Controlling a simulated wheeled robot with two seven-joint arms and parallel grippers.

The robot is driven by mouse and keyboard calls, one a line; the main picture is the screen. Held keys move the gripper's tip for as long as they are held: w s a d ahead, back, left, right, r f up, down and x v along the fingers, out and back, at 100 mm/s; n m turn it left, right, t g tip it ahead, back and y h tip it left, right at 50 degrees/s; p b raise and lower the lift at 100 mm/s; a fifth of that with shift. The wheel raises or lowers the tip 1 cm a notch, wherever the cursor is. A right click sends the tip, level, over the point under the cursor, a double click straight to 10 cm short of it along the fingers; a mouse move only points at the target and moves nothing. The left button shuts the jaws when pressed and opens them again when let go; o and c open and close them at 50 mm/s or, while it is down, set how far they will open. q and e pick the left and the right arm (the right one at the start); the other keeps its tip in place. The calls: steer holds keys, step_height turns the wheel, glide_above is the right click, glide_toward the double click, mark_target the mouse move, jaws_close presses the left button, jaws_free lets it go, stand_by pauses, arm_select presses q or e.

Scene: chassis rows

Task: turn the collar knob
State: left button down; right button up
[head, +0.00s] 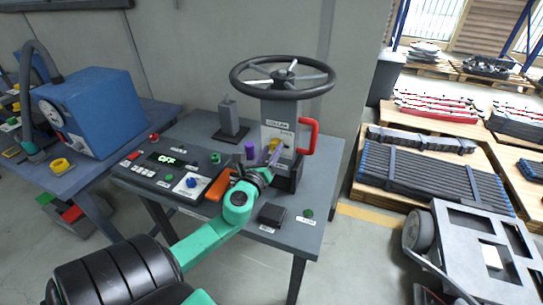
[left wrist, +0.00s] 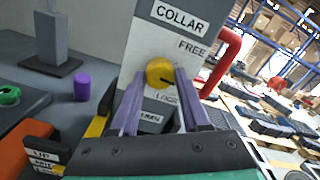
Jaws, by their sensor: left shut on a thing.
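The yellow collar knob (left wrist: 160,72) sits on the front of the grey column (head: 280,110), below the signs COLLAR and FREE. It also shows in the head view (head: 274,143), partly behind my fingers. My left gripper (left wrist: 160,78) has its two purple-grey fingers on either side of the knob and is shut on it. In the head view the left gripper (head: 272,156) reaches the column from the front. A dark mark on the knob points to the right and slightly down. A lower sign, partly covered, seems to read LOCK. My right gripper is not in view.
A black handwheel (head: 283,75) tops the column, and a red handle (head: 312,135) sticks out at its right. A purple cylinder (head: 250,151), an orange item (head: 219,185) and a control panel (head: 173,163) lie left of the gripper. A dark block (head: 272,214) stands near the front edge.

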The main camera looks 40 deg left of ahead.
arm_select(q)
steer(key=n+b, duration=0.1)
steer(key=n, duration=0.3)
steer(key=shift+f+n, duration=0.1)
steer(key=shift+n, duration=0.2)
steer(key=n, duration=0.5)
steer(key=shift+n+b, duration=0.3)
steer(key=shift+b, duration=0.1)
steer(key=shift+c, duration=1.9)
jaws_free()
